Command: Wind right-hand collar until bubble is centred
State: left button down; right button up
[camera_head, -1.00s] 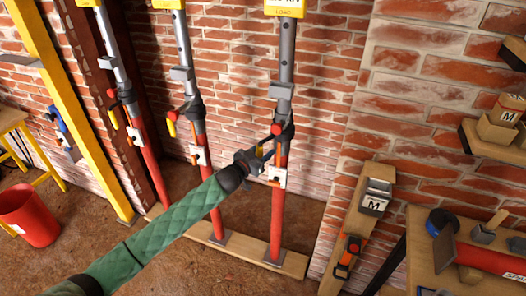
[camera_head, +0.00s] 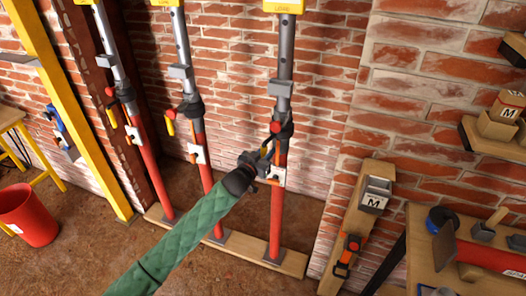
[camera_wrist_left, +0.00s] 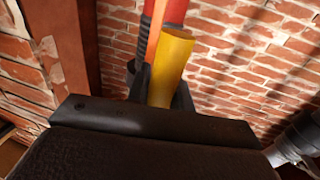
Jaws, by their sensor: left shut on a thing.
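The right-hand prop has a grey upper tube (camera_head: 285,60), a red lower tube (camera_head: 276,222) and a dark collar (camera_head: 281,131) with a red knob. My left gripper (camera_head: 266,155) is at this prop, just below and left of the collar. In the left wrist view it is shut on a yellow handle (camera_wrist_left: 172,68), with dark fingers on both sides and the red tube close behind. A small white level box (camera_head: 277,177) sits on the red tube beside the gripper; its bubble is too small to read. My right gripper is out of view.
Two similar props stand to the left, with red tubes (camera_head: 205,165) (camera_head: 148,160), on a timber sole plate (camera_head: 230,244). A brick wall (camera_head: 330,60) is behind. A leaning board (camera_head: 350,215) and a workbench (camera_head: 422,262) are at right, a red bucket (camera_head: 27,213) at left.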

pick_arm(q)
jog(key=shift+s+d, duration=0.15)
jog(key=shift+d, duration=0.1)
jog(key=c, duration=1.2)
grip_release()
jog(key=shift+c, duration=0.2)
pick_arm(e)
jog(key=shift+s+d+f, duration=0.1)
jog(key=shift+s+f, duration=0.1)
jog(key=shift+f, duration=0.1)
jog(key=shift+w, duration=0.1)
pick_arm(q)
jog(key=shift+s+a+f, duration=0.1)
jog(key=shift+s+a, duration=0.1)
jog(key=shift+s, duration=0.15)
jog(key=b+v, duration=0.2)
jog(key=v, duration=0.5)
jog(key=shift+b, duration=0.35)
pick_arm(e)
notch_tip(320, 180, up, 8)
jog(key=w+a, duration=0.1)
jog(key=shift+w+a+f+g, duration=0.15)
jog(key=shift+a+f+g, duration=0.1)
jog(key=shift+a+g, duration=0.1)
